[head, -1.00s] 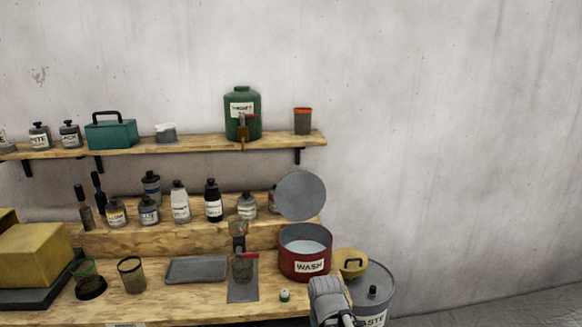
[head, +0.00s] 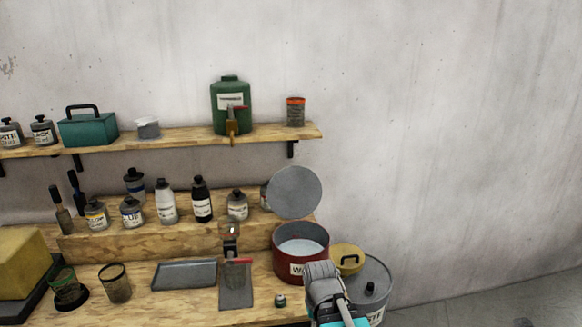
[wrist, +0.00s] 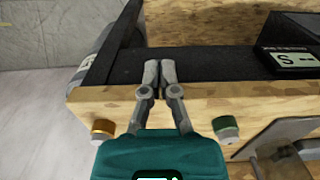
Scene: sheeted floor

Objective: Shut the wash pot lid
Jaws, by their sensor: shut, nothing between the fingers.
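The red wash pot (head: 301,262) stands at the right end of the wooden bench, with pale liquid inside. Its round grey lid (head: 295,192) stands upright and open at the pot's back edge. Part of my arm shows in front of the pot in the head view and covers part of its label. My gripper (wrist: 160,68) shows in the wrist view, its two grey fingers together with nothing between them. The fingertips lie over a dark surface behind a wooden edge. The pot and lid cannot be made out in the wrist view.
A grey waste drum (head: 372,285) and a yellow handled lid (head: 346,258) are right of the pot. Bottles stand on the riser to its left. A grey tray (head: 185,274) lies on the bench. An orange knob (wrist: 103,128) and a green knob (wrist: 226,127) flank my gripper.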

